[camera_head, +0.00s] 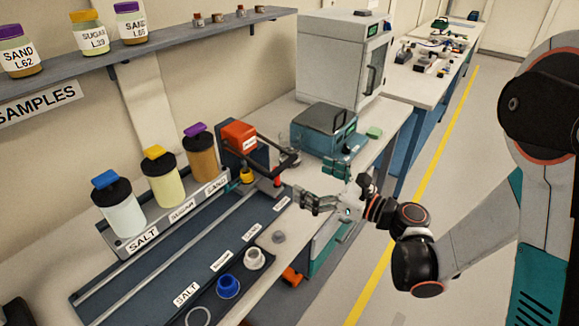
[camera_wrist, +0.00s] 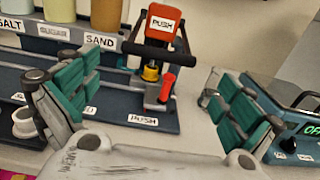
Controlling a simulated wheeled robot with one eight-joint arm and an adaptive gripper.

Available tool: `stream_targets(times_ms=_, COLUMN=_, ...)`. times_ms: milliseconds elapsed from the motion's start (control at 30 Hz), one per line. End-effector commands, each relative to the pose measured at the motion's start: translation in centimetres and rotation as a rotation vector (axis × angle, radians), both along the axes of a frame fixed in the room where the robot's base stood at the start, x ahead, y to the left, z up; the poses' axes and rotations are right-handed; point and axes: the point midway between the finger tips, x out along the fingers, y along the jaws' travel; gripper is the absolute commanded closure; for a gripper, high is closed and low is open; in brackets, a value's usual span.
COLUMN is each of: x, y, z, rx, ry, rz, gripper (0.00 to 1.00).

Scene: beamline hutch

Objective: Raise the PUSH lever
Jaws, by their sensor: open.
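The PUSH unit is an orange-red block (camera_head: 238,136) at the far end of the dark rail station. Its black lever (camera_head: 289,160) reaches out from the block toward the bench front. In the wrist view the PUSH-labelled block (camera_wrist: 163,25) stands above the black lever bar (camera_wrist: 148,49). My gripper (camera_head: 325,183) is open and empty, in front of the unit and apart from the lever. Its green-padded fingers (camera_wrist: 158,95) are spread either side of the unit in the wrist view.
Salt, sugar and sand jars (camera_head: 163,180) stand left of the unit. A teal device (camera_head: 323,132) stands right of the unit. A shelf (camera_head: 150,47) runs above.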

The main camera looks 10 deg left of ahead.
Motion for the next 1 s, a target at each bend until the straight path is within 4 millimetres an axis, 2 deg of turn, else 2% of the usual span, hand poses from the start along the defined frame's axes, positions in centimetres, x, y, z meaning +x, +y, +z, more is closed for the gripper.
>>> stream_targets(times_ms=33, x=0.3, y=1.1, z=-0.3, rx=0.0, ry=0.0, rz=0.004, gripper=0.0)
stream_targets(times_ms=200, x=1.5, y=3.9, z=-0.3, rx=0.0, ry=-0.001, rz=0.002, gripper=0.0)
stream_targets(times_ms=400, x=2.5, y=6.0, z=-0.2, rx=-0.001, ry=-0.001, rz=0.001, gripper=0.0)
stream_targets(times_ms=800, x=2.8, y=6.7, z=-0.1, rx=-0.001, ry=-0.001, rz=-0.001, gripper=0.0)
stream_targets(times_ms=833, x=2.8, y=6.7, z=-0.1, rx=-0.001, ry=-0.001, rz=-0.001, gripper=0.02)
stream_targets(times_ms=867, x=2.8, y=6.7, z=-0.1, rx=-0.001, ry=-0.001, rz=-0.001, gripper=0.09)
stream_targets(times_ms=1000, x=2.8, y=6.7, z=-0.1, rx=-0.001, ry=-0.001, rz=-0.001, gripper=0.41)
